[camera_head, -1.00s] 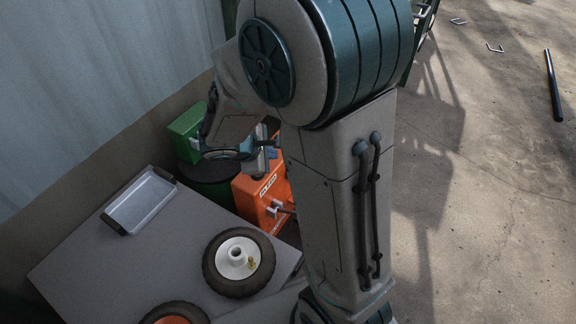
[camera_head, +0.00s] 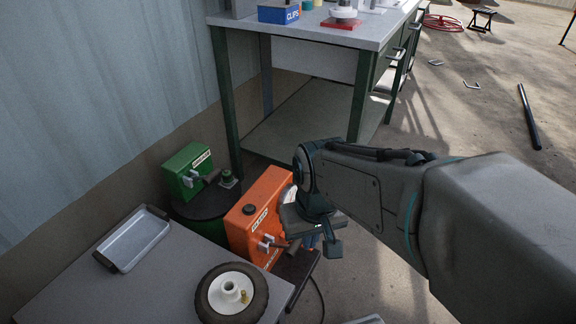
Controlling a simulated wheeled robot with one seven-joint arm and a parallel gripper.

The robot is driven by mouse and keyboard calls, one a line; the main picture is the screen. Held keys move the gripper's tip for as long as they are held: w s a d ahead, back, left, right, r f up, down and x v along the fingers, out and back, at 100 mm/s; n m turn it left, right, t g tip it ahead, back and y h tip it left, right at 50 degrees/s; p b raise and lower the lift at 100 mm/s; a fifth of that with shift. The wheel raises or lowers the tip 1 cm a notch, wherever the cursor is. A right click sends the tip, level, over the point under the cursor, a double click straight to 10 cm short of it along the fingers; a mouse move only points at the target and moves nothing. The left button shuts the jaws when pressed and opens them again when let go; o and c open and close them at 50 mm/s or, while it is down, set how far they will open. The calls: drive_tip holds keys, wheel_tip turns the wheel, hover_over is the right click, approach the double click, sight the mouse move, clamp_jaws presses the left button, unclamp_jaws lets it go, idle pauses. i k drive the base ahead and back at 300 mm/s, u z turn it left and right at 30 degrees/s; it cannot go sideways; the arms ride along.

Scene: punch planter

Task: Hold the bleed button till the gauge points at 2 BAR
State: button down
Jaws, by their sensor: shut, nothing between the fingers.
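An orange box (camera_head: 244,228) with a black cap and small white labels stands at the centre, beyond the grey table. A grey metal fitting (camera_head: 269,242) sticks out of its front. My gripper (camera_head: 330,246) is shut and empty at the right side of the orange box, pointing down. Whether it touches anything there cannot be told, since my wrist covers that side. I cannot make out a gauge dial, its needle or the bleed button. The labels are too small to read for sure.
A green box (camera_head: 187,168) stands on a dark round drum (camera_head: 205,203) behind the orange box. The grey table (camera_head: 110,292) holds a metal tray (camera_head: 134,240) and a wheel (camera_head: 231,292). A workbench (camera_head: 310,28) stands behind. The floor at right is largely open.

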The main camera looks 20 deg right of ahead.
sight(248, 208)
drive_tip(key=z, duration=0.25)
drive_tip(key=k, duration=1.2)
drive_tip(key=u, duration=0.55)
